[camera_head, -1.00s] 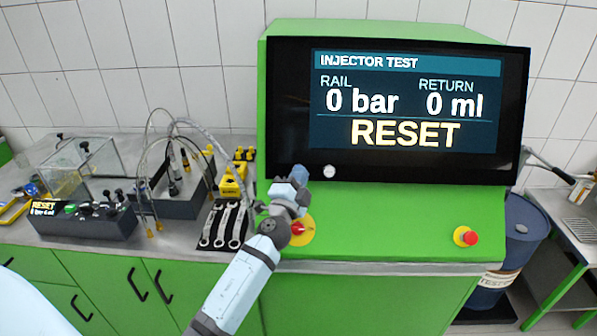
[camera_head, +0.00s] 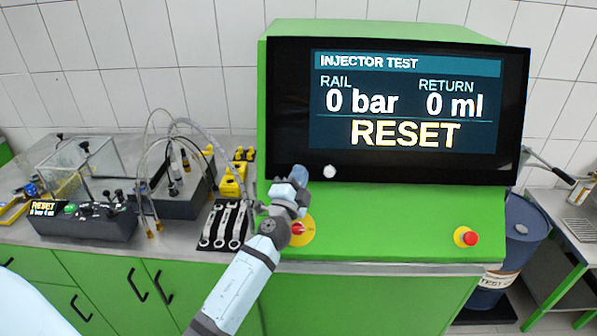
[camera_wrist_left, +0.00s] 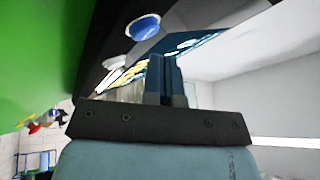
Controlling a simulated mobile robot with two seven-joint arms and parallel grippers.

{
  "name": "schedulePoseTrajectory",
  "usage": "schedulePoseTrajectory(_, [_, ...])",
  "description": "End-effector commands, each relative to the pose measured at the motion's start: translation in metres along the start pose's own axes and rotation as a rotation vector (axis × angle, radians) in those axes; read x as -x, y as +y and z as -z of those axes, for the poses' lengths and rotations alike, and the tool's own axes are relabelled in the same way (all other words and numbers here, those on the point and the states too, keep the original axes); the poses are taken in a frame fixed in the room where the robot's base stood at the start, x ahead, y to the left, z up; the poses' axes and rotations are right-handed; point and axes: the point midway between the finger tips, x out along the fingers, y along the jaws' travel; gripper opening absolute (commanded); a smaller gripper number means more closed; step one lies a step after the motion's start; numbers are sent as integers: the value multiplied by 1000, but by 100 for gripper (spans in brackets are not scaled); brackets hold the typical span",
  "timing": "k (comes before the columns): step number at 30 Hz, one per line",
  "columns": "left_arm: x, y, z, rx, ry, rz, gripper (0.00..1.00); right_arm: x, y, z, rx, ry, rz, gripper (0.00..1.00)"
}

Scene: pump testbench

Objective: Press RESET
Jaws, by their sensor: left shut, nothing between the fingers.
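The large black monitor (camera_head: 285,100) on the green bench reads INJECTOR TEST, 0 bar, 0 ml and RESET in yellow letters (camera_head: 405,134). A small round white button (camera_head: 329,171) sits on its lower bezel. My left gripper (camera_head: 298,172) is just left of that button, in front of the monitor's lower left edge. In the left wrist view its fingers (camera_wrist_left: 164,75) are shut and empty. A round blue button (camera_wrist_left: 143,27) shows beyond the fingertips there, with a paler button beside it. I cannot tell whether the fingertips touch anything. My right gripper is not in view.
A red knob on a yellow disc (camera_head: 301,229) sits beside my left wrist. A red emergency button (camera_head: 470,238) is at the bench's right. Wrenches (camera_head: 222,226), a hose unit (camera_head: 182,197) and a small control box (camera_head: 85,224) stand left. The sloped green panel (camera_head: 390,215) is mostly clear.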

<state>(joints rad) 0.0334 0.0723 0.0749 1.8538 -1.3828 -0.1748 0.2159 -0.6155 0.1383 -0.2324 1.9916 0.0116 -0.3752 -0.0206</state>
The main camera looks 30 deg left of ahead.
Motion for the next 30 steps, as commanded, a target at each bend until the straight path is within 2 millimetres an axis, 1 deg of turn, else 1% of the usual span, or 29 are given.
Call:
schedulePoseTrajectory(16, [0,0,0,0,0,0,0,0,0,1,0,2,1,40])
schedulePoseTrajectory(24, [-5,5,-4,1,0,0,0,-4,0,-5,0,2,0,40])
schedulePoseTrajectory(30, [-6,4,-4,0,0,0,0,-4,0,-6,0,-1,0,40])
